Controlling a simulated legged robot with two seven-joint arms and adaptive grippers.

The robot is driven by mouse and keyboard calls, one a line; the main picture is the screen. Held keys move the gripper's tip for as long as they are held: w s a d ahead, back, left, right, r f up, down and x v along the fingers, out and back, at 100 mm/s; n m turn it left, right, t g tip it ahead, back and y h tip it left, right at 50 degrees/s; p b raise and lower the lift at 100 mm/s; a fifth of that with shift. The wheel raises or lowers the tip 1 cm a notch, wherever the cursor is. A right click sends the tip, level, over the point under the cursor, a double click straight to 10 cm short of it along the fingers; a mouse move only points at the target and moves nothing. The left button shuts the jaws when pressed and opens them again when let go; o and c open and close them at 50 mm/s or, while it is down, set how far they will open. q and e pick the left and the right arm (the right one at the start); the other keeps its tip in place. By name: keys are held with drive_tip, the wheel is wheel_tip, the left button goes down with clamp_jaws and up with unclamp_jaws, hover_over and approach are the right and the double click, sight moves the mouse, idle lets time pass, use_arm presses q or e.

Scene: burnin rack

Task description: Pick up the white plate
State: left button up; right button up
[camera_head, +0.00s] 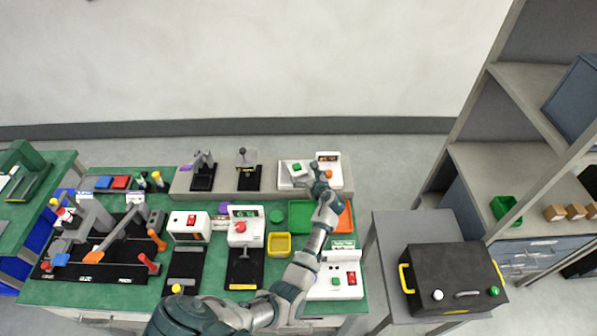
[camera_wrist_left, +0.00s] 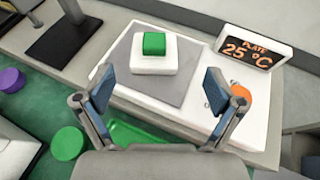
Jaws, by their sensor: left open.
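The white plate (camera_wrist_left: 137,66) is a small square piece with a green block (camera_wrist_left: 154,43) on it. In the head view the white plate (camera_head: 291,170) sits on the unit at the back shelf's right end. My left gripper (camera_wrist_left: 160,88) is open and empty, with its two fingers apart on the near side of the plate, not around it. In the head view my left gripper (camera_head: 316,173) is just right of the plate. My right gripper is not in view.
A black stand (camera_head: 247,172) is to the left on the shelf. Green and orange trays (camera_head: 345,222) lie in front. A black box (camera_head: 450,275) stands on the right-hand table.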

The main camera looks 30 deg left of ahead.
sight(299, 170)
use_arm(q)
drive_tip(key=x, duration=0.2)
drive_tip(key=s+b+x, duration=0.1)
drive_tip(key=x, duration=0.2)
drive_tip(key=shift+w+a+f, duration=0.25)
drive_tip(key=shift+a+f, duration=0.1)
drive_tip(key=shift+a, duration=0.1)
drive_tip(key=shift+w+a+f, duration=0.15)
drive_tip(key=shift+w+a, duration=0.05)
drive_tip(key=shift+w, duration=0.15)
drive_tip(key=shift+d, duration=0.1)
drive_tip(key=shift+s, duration=0.1)
drive_tip(key=c, duration=1.3)
drive_tip(key=shift+c, duration=0.2)
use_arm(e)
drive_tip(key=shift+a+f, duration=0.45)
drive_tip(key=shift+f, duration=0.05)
